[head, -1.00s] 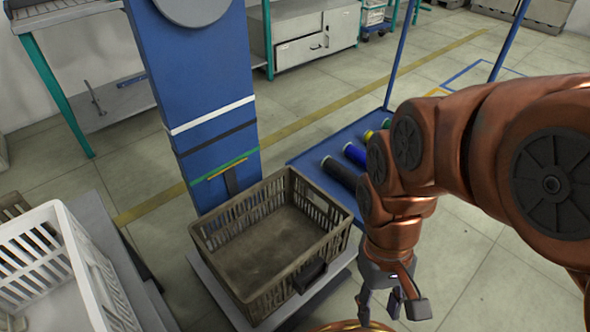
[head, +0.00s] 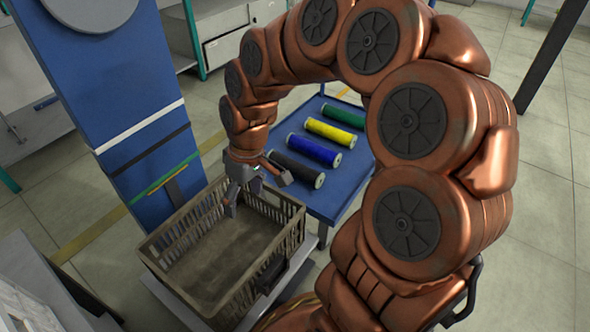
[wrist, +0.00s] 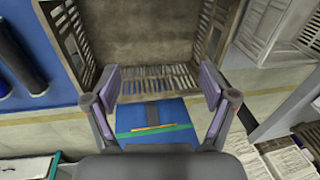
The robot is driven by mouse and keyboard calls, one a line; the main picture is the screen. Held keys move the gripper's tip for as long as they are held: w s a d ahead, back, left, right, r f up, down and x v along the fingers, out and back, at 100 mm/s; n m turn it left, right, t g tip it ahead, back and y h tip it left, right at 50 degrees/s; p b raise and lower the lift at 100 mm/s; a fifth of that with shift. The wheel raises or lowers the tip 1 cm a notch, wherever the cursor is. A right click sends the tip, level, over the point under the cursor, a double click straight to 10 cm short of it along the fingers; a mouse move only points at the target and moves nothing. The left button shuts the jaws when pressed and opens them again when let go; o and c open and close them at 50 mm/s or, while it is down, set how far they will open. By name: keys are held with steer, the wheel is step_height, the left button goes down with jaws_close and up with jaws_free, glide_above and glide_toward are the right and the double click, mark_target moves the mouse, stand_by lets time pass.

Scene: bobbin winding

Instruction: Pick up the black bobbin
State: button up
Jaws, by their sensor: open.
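The black bobbin (head: 296,168) lies on the blue table at the end of a row of bobbins, nearest the crate. Its pale end cap faces right. My gripper (head: 256,196) is open and empty, above the rear part of the crate and just left of the black bobbin. In the wrist view the open fingers (wrist: 160,92) frame the crate wall, with nothing between them. A dark bobbin (wrist: 18,50) shows at the left edge of the wrist view, partly cut off.
A brown slatted crate (head: 285,215) stands beside the blue table (head: 338,208). Blue (head: 314,150), yellow (head: 331,131) and green (head: 340,115) bobbins lie beyond the black one. A blue column (head: 110,85) rises behind the crate, left of my gripper.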

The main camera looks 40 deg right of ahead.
steer(key=w+d+f+t, duration=0.25)
steer(key=w+d, duration=0.25)
steer(key=w, duration=0.5)
steer(key=t+h+b, duration=0.1)
steer(key=t+b, duration=0.1)
glide_above(297, 164)
steer(key=s, duration=0.2)
steer(key=f, duration=1.5)
steer(key=shift+w+a, duration=0.1)
steer(key=shift+a, duration=0.2)
steer(key=shift+d+f+m+h, duration=0.25)
steer(key=shift+f+m+h, duration=0.05)
steer(key=shift+w+f, duration=0.15)
steer(key=shift+f, duration=0.2)
steer(key=b+x, duration=0.3)
steer(key=x, duration=0.2)
steer(key=shift+f, duration=0.45)
steer(key=shift+w+f+b, duration=0.3)
steer(key=shift+f+b, duration=0.1)
steer(key=shift+f, duration=0.05)
